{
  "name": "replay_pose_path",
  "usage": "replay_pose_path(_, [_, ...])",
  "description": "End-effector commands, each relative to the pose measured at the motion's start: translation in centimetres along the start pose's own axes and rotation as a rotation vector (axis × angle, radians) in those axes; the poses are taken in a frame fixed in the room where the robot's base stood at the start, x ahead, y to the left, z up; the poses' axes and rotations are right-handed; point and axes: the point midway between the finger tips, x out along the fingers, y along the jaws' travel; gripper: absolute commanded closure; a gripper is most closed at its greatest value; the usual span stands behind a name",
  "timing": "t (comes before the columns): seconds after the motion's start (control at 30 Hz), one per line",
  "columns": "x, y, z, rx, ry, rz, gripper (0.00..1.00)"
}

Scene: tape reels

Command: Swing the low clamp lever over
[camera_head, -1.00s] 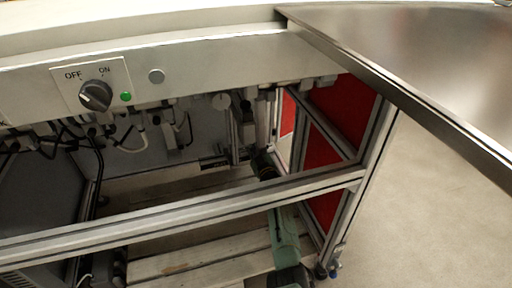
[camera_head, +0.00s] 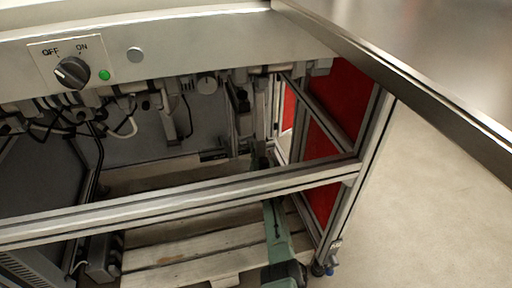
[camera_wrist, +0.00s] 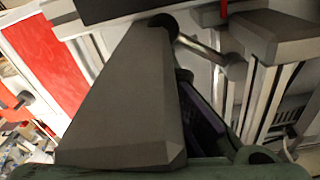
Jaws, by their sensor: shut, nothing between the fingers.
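My green arm reaches in under the bench's crossbar in the head view, with my gripper (camera_head: 259,152) small and dark behind it. The gripper is shut and empty. In the wrist view a large grey wedge, seemingly part of my gripper, fills the middle and hides much behind it. Just beyond it a short metal rod with a dark round end (camera_wrist: 206,47) crosses the view; it may be the clamp lever. A dark handle-like piece (camera_head: 213,155) lies left of my gripper in the head view. I cannot tell for sure which part is the low clamp lever, nor whether I touch it.
The aluminium crossbar (camera_head: 160,205) runs in front of my arm. Above is the bench front with an OFF/ON knob (camera_head: 72,72) and hanging cables. Red side panels (camera_head: 343,105) close the right. A wooden pallet (camera_head: 190,255) lies below. The floor at right is clear.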

Motion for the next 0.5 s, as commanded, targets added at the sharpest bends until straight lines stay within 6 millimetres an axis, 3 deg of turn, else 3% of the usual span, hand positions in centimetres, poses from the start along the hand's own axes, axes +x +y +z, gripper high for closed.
replay_pose_path(0.5, [-0.3, -1.0, 3.7, 0.461, -0.001, 0.032, 1.0])
